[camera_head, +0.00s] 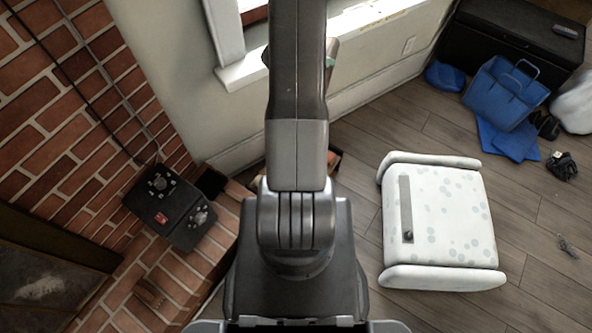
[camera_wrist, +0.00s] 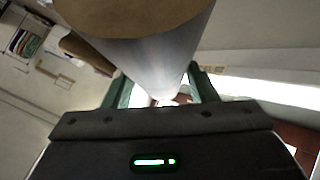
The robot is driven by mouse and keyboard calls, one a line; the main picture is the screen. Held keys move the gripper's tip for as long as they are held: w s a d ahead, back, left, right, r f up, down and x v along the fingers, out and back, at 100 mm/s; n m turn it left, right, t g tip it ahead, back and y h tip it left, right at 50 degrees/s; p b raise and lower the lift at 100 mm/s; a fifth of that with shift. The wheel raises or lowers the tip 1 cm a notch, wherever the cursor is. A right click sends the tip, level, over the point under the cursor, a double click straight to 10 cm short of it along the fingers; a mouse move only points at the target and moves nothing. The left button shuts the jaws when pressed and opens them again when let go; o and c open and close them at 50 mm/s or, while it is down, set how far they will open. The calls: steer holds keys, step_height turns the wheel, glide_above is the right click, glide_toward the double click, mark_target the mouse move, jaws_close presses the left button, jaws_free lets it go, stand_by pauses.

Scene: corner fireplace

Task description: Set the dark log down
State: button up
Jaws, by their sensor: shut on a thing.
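My gripper (camera_wrist: 162,88) shows in the wrist view with its two green fingers on either side of a thick round log (camera_wrist: 150,50). It is shut on this log. The log has a flat brown end facing up in the picture and a smooth side that looks pale grey in the light, not clearly dark. The log narrows away between the fingers, and its far end is hard to make out. In the head view my arm hides the gripper and the log.
A brick hearth (camera_head: 172,282) with a black device (camera_head: 168,205) on it lies at the left. A white patterned stool (camera_head: 445,215) stands on the wooden floor at the right. Blue bags (camera_head: 505,95) and a black chest (camera_head: 510,40) are at the back right.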

steer(key=s+d+f+m+g+h+b, duration=0.2)
steer(key=s+d+f+m+g+b, duration=0.5)
steer(key=s+d+f+m+g, duration=0.75)
steer(key=s+a+f+m+g+y+b, duration=0.25)
steer(key=s+a+f+m+y, duration=0.2)
steer(key=s+f+m, duration=0.3)
steer(key=s+a+f+m+g+y+b, duration=0.1)
steer(key=s+a+f+m+y+b, duration=0.25)
steer(key=s+f+m+y, duration=0.35)
steer(key=w+a+f+m+t+y+b, duration=0.2)
steer(key=a+f+m+t+y+b, duration=0.15)
steer(key=a+m, duration=0.35)
steer(key=w+a+f+m+t+y+b, duration=0.2)
steer(key=w+a+f+m+t+y, duration=0.15)
steer(key=a+m, duration=0.4)
steer(key=w+d+f+m+t+h+b, duration=0.1)
steer(key=w+f+m+t+h+b, duration=0.15)
steer(key=w+f+m+t, duration=0.5)
steer(key=w+f+m+t+h+b, duration=0.25)
steer(key=w+m+t, duration=0.35)
steer(key=w, duration=0.4)
steer(key=shift+m+g+y, duration=0.25)
steer(key=shift+m+g, duration=0.15)
steer(key=shift+g, duration=0.25)
step_height(320, 180, down, 10)
steer(key=b, duration=0.3)
steer(key=shift+w+d+f+b, duration=0.1)
steer(key=shift+b, duration=0.2)
